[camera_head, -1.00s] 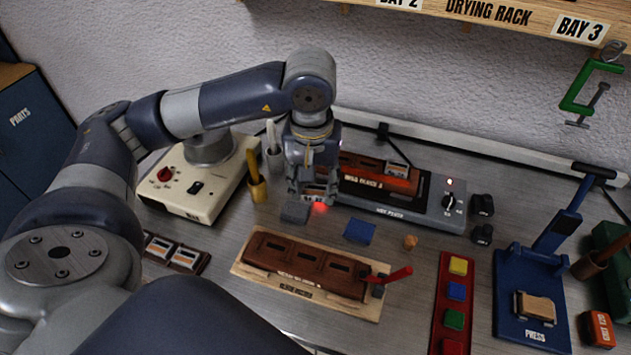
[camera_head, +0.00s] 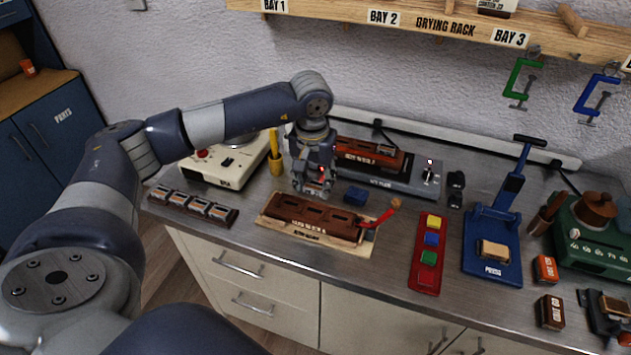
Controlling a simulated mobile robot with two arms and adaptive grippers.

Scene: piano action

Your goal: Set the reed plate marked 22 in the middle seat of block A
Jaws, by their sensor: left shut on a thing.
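My left gripper (camera_head: 312,190) points down just behind the brown block (camera_head: 285,210) with three seats, which lies on a pale wooden board (camera_head: 358,246). The gripper is shut on a small plate whose number I cannot read. The plate is mostly hidden by the fingers, and I cannot tell whether it touches the block. The block's lettering is too small to read surely. A dark rack (camera_head: 228,217) at the left holds several plates with orange and white labels. My right gripper is out of view.
A hot plate (camera_head: 400,183) with another brown block (camera_head: 365,152) stands behind. A blue pad (camera_head: 355,196) lies between. A red strip with coloured buttons (camera_head: 427,277) and a blue press (camera_head: 490,268) are to the right. A red-handled tool (camera_head: 382,217) sits at the block's right end.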

